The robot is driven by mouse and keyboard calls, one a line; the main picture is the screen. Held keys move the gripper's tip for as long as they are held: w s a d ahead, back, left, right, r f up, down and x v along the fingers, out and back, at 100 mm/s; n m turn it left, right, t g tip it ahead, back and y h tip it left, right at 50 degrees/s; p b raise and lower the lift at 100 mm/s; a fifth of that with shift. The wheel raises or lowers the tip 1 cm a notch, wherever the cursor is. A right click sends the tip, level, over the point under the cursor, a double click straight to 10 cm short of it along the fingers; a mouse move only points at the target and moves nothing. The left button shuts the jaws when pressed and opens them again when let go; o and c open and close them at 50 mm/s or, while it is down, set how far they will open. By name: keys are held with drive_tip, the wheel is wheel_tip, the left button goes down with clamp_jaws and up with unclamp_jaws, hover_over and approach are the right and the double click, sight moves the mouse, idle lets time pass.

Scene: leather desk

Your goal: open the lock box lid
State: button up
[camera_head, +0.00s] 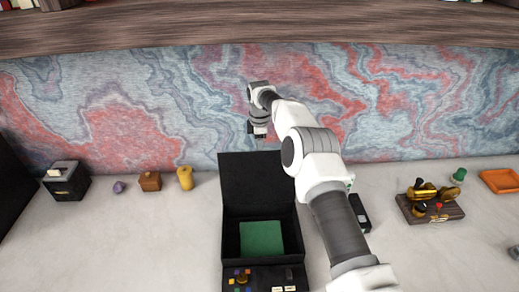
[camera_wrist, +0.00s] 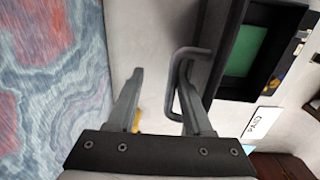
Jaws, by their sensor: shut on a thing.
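The black lock box has its lid (camera_head: 252,180) raised, standing roughly upright at the back of the box body (camera_head: 228,240). The green floor (camera_head: 262,238) inside shows; it also shows in the wrist view (camera_wrist: 245,50). My gripper (camera_head: 258,135) is just above and behind the lid's top edge. In the wrist view my gripper (camera_wrist: 160,72) has its fingers apart, with the lid's bent grey handle (camera_wrist: 171,95) at the right finger.
A front panel (camera_head: 265,277) with coloured pieces adjoins the box. A black dispenser (camera_head: 67,182), a wooden block (camera_head: 150,181) and a yellow object (camera_head: 185,178) stand left. A wooden stand (camera_head: 430,208) and an orange tray (camera_head: 500,180) are right. A marbled wall (camera_head: 120,110) rises close behind.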

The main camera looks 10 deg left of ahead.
drive_tip(key=shift+r, duration=0.15)
wheel_tip(320, 180, up, 12)
drive_tip(key=shift+s, duration=0.35)
drive_tip(key=shift+s+f, duration=0.1)
drive_tip(key=shift+f, duration=0.1)
